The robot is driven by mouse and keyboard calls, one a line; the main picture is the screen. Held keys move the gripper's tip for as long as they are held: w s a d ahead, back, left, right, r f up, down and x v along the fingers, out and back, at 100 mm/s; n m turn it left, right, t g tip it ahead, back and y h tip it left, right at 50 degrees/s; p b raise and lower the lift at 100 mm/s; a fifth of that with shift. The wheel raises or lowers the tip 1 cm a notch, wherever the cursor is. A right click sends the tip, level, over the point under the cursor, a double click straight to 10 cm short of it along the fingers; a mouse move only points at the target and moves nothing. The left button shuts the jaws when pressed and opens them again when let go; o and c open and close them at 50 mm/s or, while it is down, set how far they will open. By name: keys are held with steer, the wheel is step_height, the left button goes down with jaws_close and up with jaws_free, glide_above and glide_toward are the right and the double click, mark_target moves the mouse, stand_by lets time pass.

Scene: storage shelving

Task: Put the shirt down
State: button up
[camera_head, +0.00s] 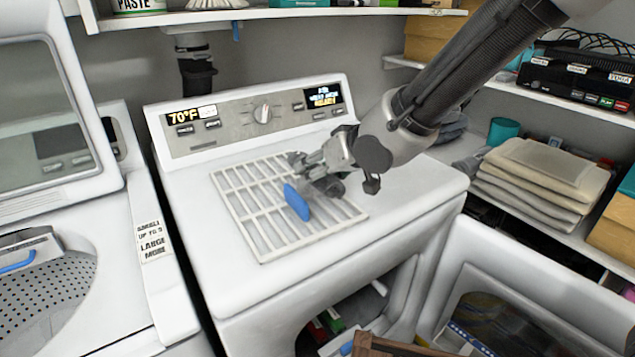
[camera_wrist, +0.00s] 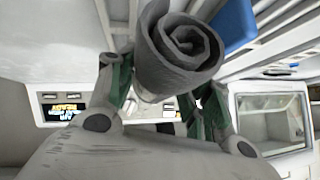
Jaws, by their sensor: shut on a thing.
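A grey rolled-up shirt (camera_wrist: 180,60) is between the two fingers of my gripper (camera_wrist: 160,90) in the wrist view, its spiral end facing the camera. In the head view my gripper (camera_head: 318,172) is over the white slatted rack (camera_head: 262,247) on top of the dryer. The shirt shows there only as a small dark grey shape (camera_head: 329,186) at the fingers, partly hidden by them. My gripper is shut on the shirt. I cannot tell whether the shirt touches the rack.
A blue object (camera_head: 297,202) is on the rack beside my gripper. The dryer (camera_head: 225,285) has free top surface around the rack. An open washer (camera_head: 130,225) stands left. Folded towels (camera_head: 545,172) fill part of the right shelf. An upper shelf (camera_head: 270,14) overhangs behind.

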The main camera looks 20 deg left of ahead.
step_height(320, 180, down, 2)
steer(key=shift+f, duration=0.3)
steer(key=shift+d+f, duration=0.1)
steer(key=shift+s+d+f, duration=0.2)
steer(key=shift+f, duration=0.45)
steer(key=shift+c, duration=0.4)
steer(key=o, duration=1.1)
steer(key=shift+f, duration=0.1)
steer(key=shift+c, duration=0.2)
steer(key=shift+o, duration=1.1)
steer(key=shift+a, duration=0.15)
steer(key=shift+w+a, duration=0.1)
steer(key=shift+r, duration=0.2)
